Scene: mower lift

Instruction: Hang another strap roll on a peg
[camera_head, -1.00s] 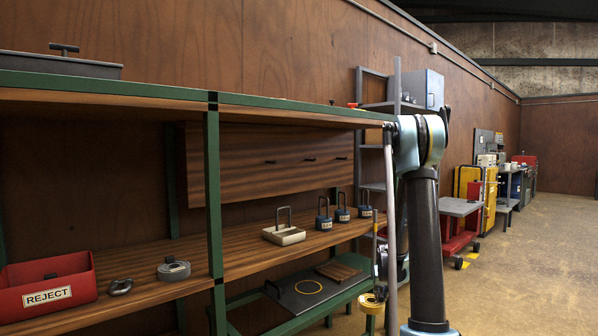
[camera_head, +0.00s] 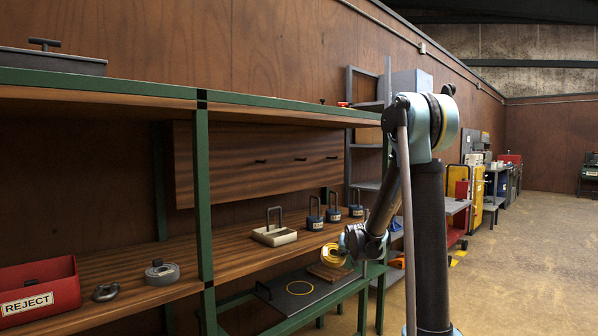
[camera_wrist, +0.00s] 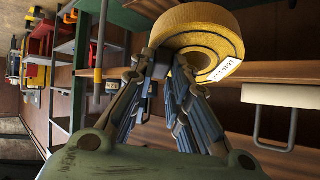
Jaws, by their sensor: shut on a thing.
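My gripper (camera_wrist: 168,75) is shut on a yellow strap roll (camera_wrist: 215,30), which fills the top of the wrist view and carries a white printed label. In the head view the yellow roll (camera_head: 333,255) hangs from my gripper (camera_head: 343,247) in front of the shelf, near the front edge of the middle shelf. A wooden back board with bare dark pegs stands above the shelf: a left peg (camera_head: 261,161), a middle peg (camera_head: 300,159) and a right peg (camera_head: 332,157).
A red REJECT bin (camera_head: 40,290) and a grey shackle (camera_head: 106,291) sit at the left. A cream block with a handle (camera_head: 274,234) and several blue padlock-like weights (camera_head: 315,217) stand on the shelf. A green upright (camera_head: 203,200) divides the rack. Open floor lies to the right.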

